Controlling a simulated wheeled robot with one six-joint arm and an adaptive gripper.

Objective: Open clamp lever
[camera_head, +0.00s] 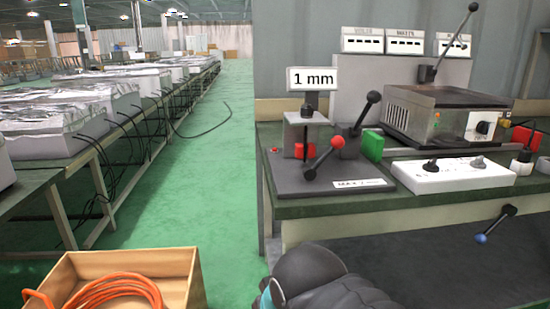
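A dark fixture plate (290,184) sits on the front left of the right-hand workbench. On it stands a lever with a red ball knob (338,142), tilted up to the right from a dark pivot. Behind it is a black-knobbed lever (365,113), also tilted up to the right. Another short lever with a black grip and a blue end (495,225) shows below the bench's front edge. I cannot tell for sure which one is the clamp lever. My dark arm links show at bottom centre, apart from these levers in the picture. My gripper is not in view.
A "1 mm" sign (311,79) stands above the fixture. A green block (373,146), a white control box (452,177) and a metal heating unit (445,115) with a long raised lever stand to the right. A carton (180,265) with orange cable is at lower left. Green floor lies clear between benches.

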